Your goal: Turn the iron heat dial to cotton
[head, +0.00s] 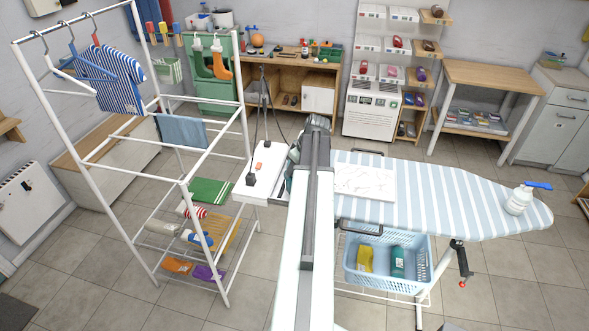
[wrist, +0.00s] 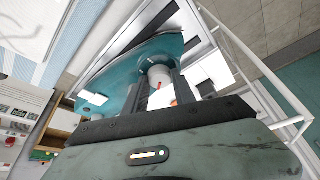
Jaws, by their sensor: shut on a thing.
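The teal iron (wrist: 112,72) fills the upper middle of the wrist view. Its white heat dial (wrist: 157,73) sits between the two dark fingers of my gripper (wrist: 158,92), which is shut on it. A small red mark shows on the white surface near the dial. I cannot read any fabric setting on the dial. In the head view my arm covers most of the iron and the gripper's fingertips.
The striped ironing board (head: 455,200) extends right, with a white cloth (head: 365,181) and a blue-topped white bottle (head: 519,201) on it. A blue basket (head: 412,279) sits below. A white drying rack (head: 187,190) stands left. Tiled floor is open at right.

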